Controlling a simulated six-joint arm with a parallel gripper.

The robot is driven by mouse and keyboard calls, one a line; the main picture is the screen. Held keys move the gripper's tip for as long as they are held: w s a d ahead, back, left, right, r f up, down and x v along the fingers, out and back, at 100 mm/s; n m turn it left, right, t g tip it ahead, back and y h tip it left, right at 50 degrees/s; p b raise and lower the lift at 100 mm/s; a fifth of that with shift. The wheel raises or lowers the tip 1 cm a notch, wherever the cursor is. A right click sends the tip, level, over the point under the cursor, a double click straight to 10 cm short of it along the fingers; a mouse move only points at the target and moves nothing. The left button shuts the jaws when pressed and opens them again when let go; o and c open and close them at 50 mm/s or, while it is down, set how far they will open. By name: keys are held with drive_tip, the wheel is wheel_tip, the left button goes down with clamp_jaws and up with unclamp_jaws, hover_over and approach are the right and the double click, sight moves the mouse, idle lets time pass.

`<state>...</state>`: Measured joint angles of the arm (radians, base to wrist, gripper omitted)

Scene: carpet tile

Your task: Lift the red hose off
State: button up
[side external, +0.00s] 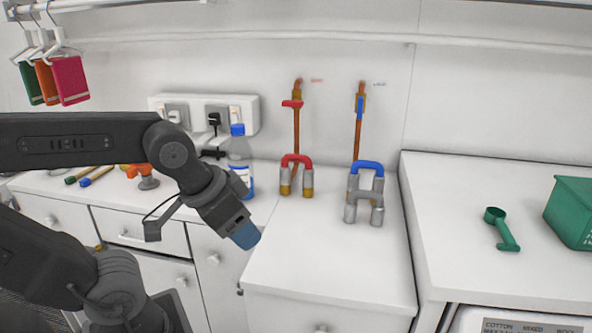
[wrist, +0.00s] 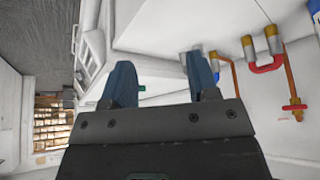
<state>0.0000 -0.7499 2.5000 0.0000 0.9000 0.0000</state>
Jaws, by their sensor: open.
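The red hose (side external: 297,160) is a short U-shaped piece with grey collars, bridging brass fittings below a copper pipe with a red tap (side external: 292,103). In the wrist view the red hose (wrist: 266,68) shows at the right, beyond the fingers. A similar blue hose (side external: 368,167) stands to its right in the side view, by a pipe with a blue handle. My gripper (side external: 245,236) hangs low and left of the red hose, apart from it. In the wrist view my gripper (wrist: 162,80) has its two blue fingers spread, with nothing between them.
A bottle with a blue cap (side external: 240,160) stands on the counter between my arm and the red hose. A white socket box (side external: 205,113) is on the wall behind. A green scoop (side external: 500,228) and green basket (side external: 572,212) sit at right. The counter's front (side external: 325,260) is clear.

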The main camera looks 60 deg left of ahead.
drive_tip(key=shift+r, duration=0.1)
drive_tip(key=w+a+r+m+g, duration=0.1)
drive_tip(key=w+a+r+m, duration=0.1)
drive_tip(key=w+a+r, duration=0.5)
drive_tip(key=w+a+r+m+g, duration=0.2)
drive_tip(key=w+a+r, duration=0.1)
drive_tip(key=w, duration=0.7)
drive_tip(key=m+g, duration=0.3)
drive_tip(key=m, duration=0.2)
hover_over(296, 164)
drive_tip(key=a, duration=0.1)
wheel_tip(296, 164, down, 5)
drive_tip(key=shift+a+f, duration=0.15)
drive_tip(key=shift+f, duration=0.3)
wheel_tip(296, 164, down, 8)
drive_tip(key=shift+r, duration=0.15)
drive_tip(key=f, duration=0.5)
drive_tip(key=shift+w, duration=0.3)
